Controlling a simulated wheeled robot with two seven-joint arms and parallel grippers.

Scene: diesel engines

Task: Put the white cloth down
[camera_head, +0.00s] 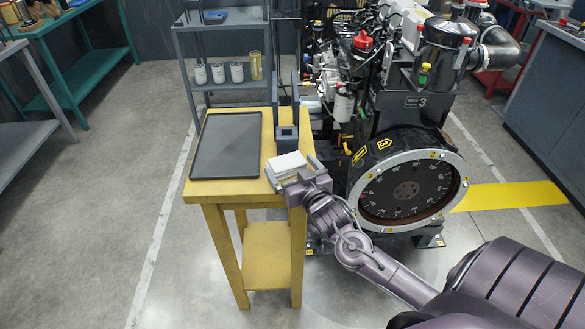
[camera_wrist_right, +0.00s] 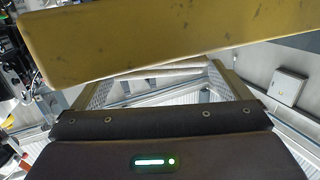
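The white cloth (camera_head: 287,165) is a folded, flat pad at the right front corner of the yellow table (camera_head: 258,187). My right gripper (camera_head: 294,171) comes in from the right, with one finger on each side of the cloth. In the right wrist view the cloth's pale layered edge (camera_wrist_right: 165,73) spans the gap between the fingertips and seems to touch both. A broad yellow table edge crosses the top of that view. I cannot tell whether the cloth rests on the tabletop or is just above it. My left gripper is not in view.
A dark tray (camera_head: 228,146) covers the table's left part. A dark upright holder (camera_head: 287,137) stands just behind the cloth. The diesel engine, with its round flywheel housing (camera_head: 408,187), stands close on the right. A grey shelf (camera_head: 230,86) holds several pots behind.

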